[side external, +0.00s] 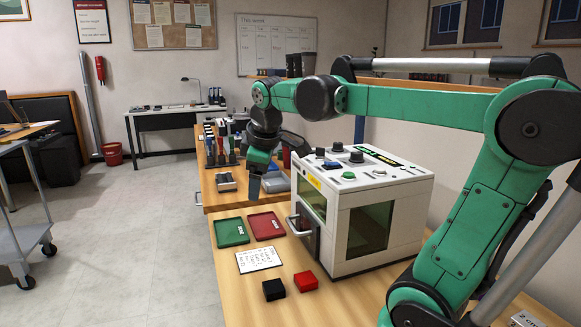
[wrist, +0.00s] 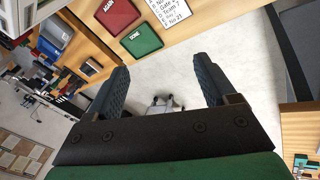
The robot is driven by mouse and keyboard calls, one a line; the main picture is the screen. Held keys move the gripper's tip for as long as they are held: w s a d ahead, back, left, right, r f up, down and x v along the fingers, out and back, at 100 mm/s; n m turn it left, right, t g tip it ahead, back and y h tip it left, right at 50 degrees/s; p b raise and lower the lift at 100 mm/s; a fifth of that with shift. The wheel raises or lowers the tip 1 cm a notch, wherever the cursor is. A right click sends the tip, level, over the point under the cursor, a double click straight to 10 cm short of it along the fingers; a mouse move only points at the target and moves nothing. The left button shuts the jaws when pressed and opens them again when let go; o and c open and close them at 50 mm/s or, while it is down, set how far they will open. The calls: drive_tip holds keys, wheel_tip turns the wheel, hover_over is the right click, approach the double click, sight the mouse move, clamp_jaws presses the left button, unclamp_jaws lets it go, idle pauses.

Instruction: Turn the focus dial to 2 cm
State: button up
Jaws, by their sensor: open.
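The laser marker (side external: 388,222) is a white box with dark green windows, standing on the wooden bench. Its top panel carries dark knobs, among them a rear one (side external: 337,147) and a larger one (side external: 357,157), plus a green button (side external: 348,175). I cannot tell which knob is the focus dial, and its scale is too small to read. My gripper (side external: 256,187) hangs left of the marker, apart from it. In the wrist view my gripper (wrist: 160,82) has its two fingers wide apart with nothing between them. The marker's top is not visible there.
A green tray (side external: 231,232) and a red tray (side external: 266,226) lie before the marker, beside a printed card (side external: 258,258). A black block (side external: 273,290) and a red block (side external: 305,281) sit nearer. The marker's handle (side external: 298,226) sticks out left. Tools crowd the bench behind.

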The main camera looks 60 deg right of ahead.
drive_tip(key=s+d+r+n+g, duration=0.2)
drive_tip(key=d+r+g, duration=0.15)
drive_tip(key=d, duration=0.75)
wheel_tip(320, 180, up, 2)
drive_tip(key=n+g, duration=0.3)
hover_over(357, 152)
drive_tip(key=w+a, duration=0.2)
drive_tip(key=shift+w+a+r, duration=0.1)
drive_tip(key=shift+w+a, duration=0.05)
drive_tip(key=shift+a, duration=0.05)
drive_tip(key=shift+s+d, duration=0.25)
drive_tip(key=shift+s, duration=0.05)
drive_tip(key=shift+s+d+f+g, duration=0.1)
drive_tip(key=shift+f+g, duration=0.1)
drive_tip(key=shift+g, duration=0.05)
drive_tip(key=shift+x, duration=2.5)
clamp_jaws()
